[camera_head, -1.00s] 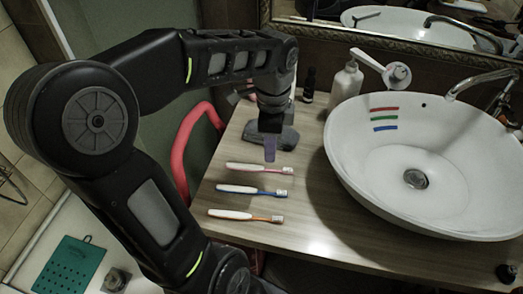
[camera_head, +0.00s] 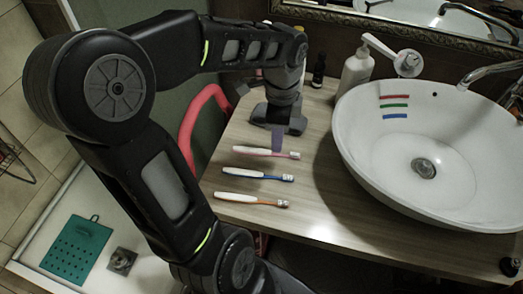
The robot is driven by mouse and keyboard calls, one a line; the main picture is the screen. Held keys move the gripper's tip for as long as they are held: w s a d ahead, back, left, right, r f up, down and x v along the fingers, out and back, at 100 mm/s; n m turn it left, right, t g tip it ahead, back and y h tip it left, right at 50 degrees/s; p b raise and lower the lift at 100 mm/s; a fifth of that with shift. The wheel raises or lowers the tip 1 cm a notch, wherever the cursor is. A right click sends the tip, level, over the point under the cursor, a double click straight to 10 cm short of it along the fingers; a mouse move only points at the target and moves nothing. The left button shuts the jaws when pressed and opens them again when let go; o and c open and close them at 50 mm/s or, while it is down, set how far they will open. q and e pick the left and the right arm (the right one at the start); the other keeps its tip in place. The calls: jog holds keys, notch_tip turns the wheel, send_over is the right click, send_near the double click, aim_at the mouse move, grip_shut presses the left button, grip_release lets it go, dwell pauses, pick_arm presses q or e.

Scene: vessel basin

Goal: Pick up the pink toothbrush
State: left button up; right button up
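The pink toothbrush (camera_head: 265,152) lies on the wooden counter, white handle to the left and bristle head to the right. Below it in the picture are a blue toothbrush (camera_head: 257,175) and an orange toothbrush (camera_head: 251,200), lying roughly parallel. My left gripper (camera_head: 277,139) points down at the pink toothbrush, its fingertips overlapping the brush's upper edge right of the middle. Contact is unclear. The fingers show as one narrow piece, so their opening is hidden. My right gripper is not in view.
A white basin (camera_head: 352,165) with red, green and blue marks fills the counter's right side. A white pump bottle (camera_head: 354,74) and a small dark bottle (camera_head: 319,70) stand behind. A red curved thing (camera_head: 190,120) is at the counter's left. The counter before the basin is clear.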

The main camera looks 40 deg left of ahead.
aim_at(276, 154)
pick_arm(q)
jog(key=f, duration=0.5)
jog(key=shift+a+f, duration=0.1)
jog(key=shift+a, duration=0.1)
jog(key=shift+c, duration=0.3)
grip_shut()
dwell(0.4)
